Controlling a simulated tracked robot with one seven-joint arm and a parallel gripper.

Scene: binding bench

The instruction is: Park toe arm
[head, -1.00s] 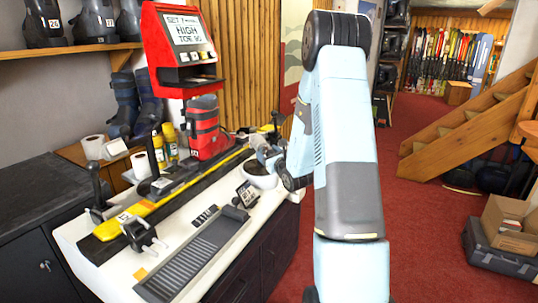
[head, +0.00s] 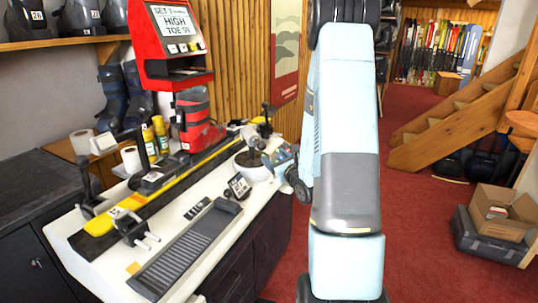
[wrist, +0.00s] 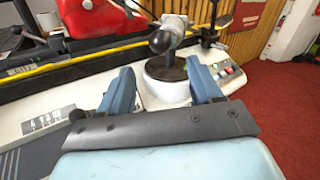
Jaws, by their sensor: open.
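In the wrist view, a short light arm ending in a black ball knob (wrist: 160,41), which looks like the toe arm, reaches over a white bowl (wrist: 168,88) with a dark inside. My gripper (wrist: 163,90) is open, with its blue fingers apart, one on each side of the bowl in the picture. I see nothing between the fingers in their grip, and I cannot tell whether they touch the bowl.
A red boot (head: 197,122) stands behind the long yellow bar (head: 180,182), under a red display unit (head: 172,45). A small control box with coloured buttons (wrist: 225,72) sits right of the bowl. A black ribbed tread (head: 190,255) lies in front.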

